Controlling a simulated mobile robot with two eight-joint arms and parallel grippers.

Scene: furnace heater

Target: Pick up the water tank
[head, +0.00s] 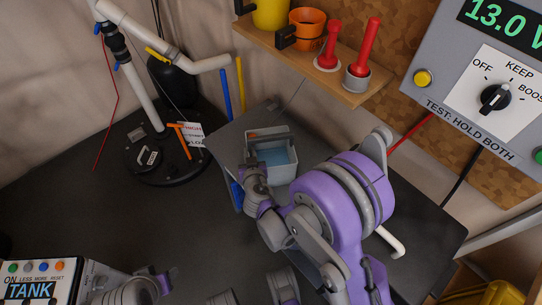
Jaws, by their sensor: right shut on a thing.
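The water tank (281,172) is a small grey open-topped box with bluish water inside and a grey bar across its top. It appears upright over the dark worktop. My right gripper (252,172) is at the tank's left near edge, shut on it; my wrist hides part of that side. I cannot tell whether the tank touches the surface below. My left gripper (168,277) shows only in part at the bottom left, away from the tank, and its fingers are not clear.
A wooden shelf (310,62) with a yellow mug, an orange cup and red-handled things is above the tank. A control panel (480,85) stands at right. A round black base (150,150) with white pipes stands at left. A TANK box (40,280) is at bottom left.

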